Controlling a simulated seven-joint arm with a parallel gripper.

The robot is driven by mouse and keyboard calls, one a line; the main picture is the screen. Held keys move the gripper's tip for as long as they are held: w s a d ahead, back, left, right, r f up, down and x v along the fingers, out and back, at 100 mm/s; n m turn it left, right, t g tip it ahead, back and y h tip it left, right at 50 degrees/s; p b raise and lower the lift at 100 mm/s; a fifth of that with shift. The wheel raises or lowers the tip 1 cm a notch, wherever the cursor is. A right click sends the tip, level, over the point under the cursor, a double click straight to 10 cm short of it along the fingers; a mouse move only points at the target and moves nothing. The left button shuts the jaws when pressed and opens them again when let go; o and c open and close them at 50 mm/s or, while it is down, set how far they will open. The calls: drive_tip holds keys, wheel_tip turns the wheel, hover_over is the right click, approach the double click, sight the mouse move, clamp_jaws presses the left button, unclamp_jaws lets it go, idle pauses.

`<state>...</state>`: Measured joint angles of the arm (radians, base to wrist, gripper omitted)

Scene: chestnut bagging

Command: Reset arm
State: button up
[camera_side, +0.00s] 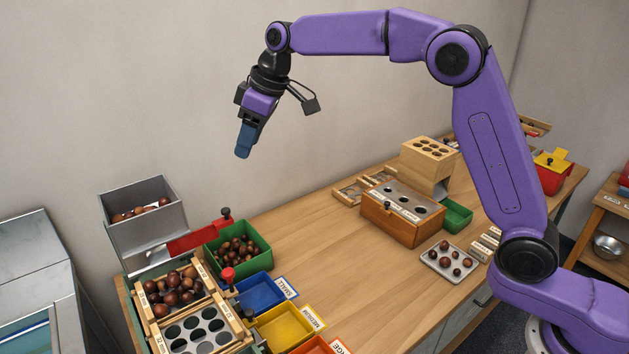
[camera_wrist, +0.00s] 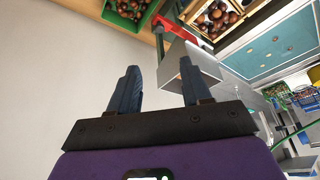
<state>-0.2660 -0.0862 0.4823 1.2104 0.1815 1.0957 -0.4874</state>
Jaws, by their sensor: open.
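My purple arm is raised over the wooden table (camera_side: 330,235). My gripper (camera_side: 242,153) hangs high above the table's back left part, pointing down, well clear of everything. In the wrist view its two dark blue fingers (camera_wrist: 158,78) stand apart with nothing between them, so it is open and empty.
At the left are a grey hopper (camera_side: 150,225) with chestnuts, a green bin (camera_side: 258,262) of chestnuts and a sorting tray (camera_side: 163,335) with holes. Blue (camera_side: 262,293) and yellow (camera_side: 286,326) bins stand in front. A wooden box (camera_side: 403,222) stands right. The table's middle is clear.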

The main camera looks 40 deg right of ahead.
drive_tip(key=s+d+f+n+g+h, duration=0.1)
drive_tip(key=s+d+f, duration=0.1)
drive_tip(key=s, duration=0.9)
drive_tip(key=s+d+f+n+g, duration=0.1)
drive_tip(key=s+d+f, duration=0.1)
drive_tip(key=s, duration=0.8)
drive_tip(key=s+d+f+h, duration=0.1)
drive_tip(key=s+d+f, duration=0.2)
drive_tip(key=s+d, duration=0.4)
drive_tip(key=s+d+f+n+g, duration=0.1)
drive_tip(key=s+d+f, duration=0.2)
drive_tip(key=s+d, duration=0.4)
drive_tip(key=s, duration=0.7)
drive_tip(key=shift+d+f+n+h, duration=0.2)
drive_tip(key=shift+f+n+h, duration=0.1)
drive_tip(key=shift+h, duration=0.1)
drive_tip(key=shift+a+r, duration=0.1)
